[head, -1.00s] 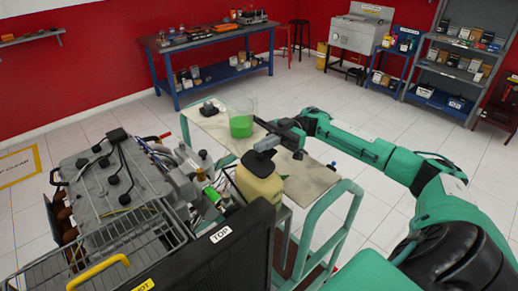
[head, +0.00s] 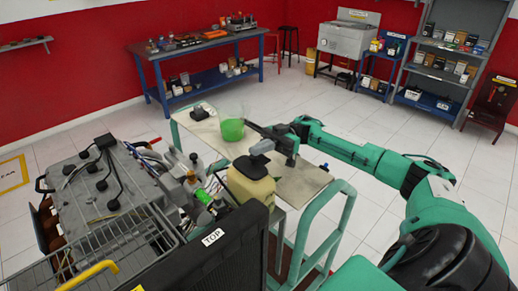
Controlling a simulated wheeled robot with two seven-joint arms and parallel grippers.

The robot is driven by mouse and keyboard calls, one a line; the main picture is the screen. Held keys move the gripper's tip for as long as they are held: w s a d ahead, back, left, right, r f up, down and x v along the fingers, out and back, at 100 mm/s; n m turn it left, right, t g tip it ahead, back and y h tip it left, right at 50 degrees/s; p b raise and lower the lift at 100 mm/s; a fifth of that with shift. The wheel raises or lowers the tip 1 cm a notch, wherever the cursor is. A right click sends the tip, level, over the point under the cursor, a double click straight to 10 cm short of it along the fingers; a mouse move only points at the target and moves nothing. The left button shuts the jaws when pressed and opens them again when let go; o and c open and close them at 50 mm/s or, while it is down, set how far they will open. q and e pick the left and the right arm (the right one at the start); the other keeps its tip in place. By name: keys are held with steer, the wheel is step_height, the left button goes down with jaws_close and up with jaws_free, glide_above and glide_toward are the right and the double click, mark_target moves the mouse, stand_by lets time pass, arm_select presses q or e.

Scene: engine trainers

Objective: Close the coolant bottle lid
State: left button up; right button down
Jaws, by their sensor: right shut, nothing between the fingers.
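The coolant bottle (head: 250,188) is a pale yellow tank standing upright beside the engine, behind the black radiator panel. A dark lid (head: 251,164) shows at its top; I cannot tell whether it is fully seated. My right gripper (head: 262,147) is shut and empty. Its dark fingers are just above and behind the lid in the picture, and I cannot tell whether they touch it. My left gripper is not in view.
A clear beaker with green liquid (head: 232,130) stands on the trolley top (head: 200,127), close behind my right gripper. The grey engine (head: 110,190) and black radiator panel (head: 205,262) crowd the left and front. The trolley's green handle rail (head: 335,205) is at right.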

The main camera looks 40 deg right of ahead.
mark_target(260, 158)
steer(key=shift+f, duration=0.2)
